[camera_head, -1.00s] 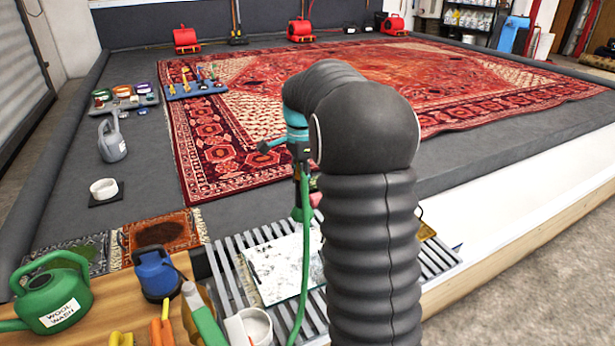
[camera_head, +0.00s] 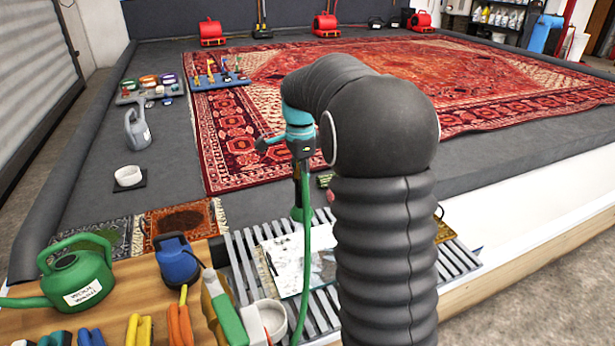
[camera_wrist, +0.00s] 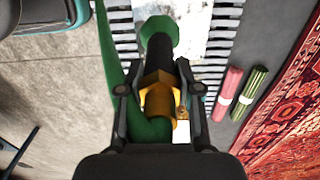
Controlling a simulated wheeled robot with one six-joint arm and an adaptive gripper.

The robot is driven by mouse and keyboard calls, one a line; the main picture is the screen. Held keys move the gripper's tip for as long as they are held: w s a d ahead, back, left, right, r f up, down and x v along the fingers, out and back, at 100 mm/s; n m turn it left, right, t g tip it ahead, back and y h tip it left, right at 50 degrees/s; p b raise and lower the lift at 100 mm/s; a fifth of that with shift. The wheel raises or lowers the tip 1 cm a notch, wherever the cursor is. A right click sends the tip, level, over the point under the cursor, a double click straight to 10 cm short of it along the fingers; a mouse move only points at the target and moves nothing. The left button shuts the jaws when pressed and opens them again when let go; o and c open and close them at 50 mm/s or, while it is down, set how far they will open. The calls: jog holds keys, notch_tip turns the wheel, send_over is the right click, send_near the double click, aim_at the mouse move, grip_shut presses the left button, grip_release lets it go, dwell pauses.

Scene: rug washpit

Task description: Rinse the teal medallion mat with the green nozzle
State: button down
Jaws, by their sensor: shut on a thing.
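My gripper (camera_wrist: 160,95) is shut on the green nozzle (camera_wrist: 165,60), which has a dark barrel, a brass-coloured fitting and a green head. In the head view the green nozzle (camera_head: 297,200) hangs below my wrist, with its green hose (camera_head: 305,250) trailing down. A whitish, patchy flat piece (camera_head: 285,262) lies on the slatted grate under the nozzle; it may be the teal medallion mat, but no teal medallion shows. It also shows in the wrist view (camera_wrist: 203,25), beyond the nozzle head. My arm hides part of the grate.
The wooden bench (camera_head: 130,300) at front left holds a green wool wash can (camera_head: 80,280), a blue sprayer (camera_head: 178,260), a white cup (camera_head: 270,318) and several tools. Two small rugs, rust (camera_head: 180,222) and grey (camera_head: 105,232), lie behind it. A large red rug (camera_head: 240,150) covers the pit floor.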

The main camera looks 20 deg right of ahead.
jog(key=shift+a+b, duration=0.85)
jog(key=shift+a, duration=3.7)
jog(key=shift+w+p, duration=1.05)
jog(key=shift+w, duration=2.65)
jog(key=d, duration=2.7)
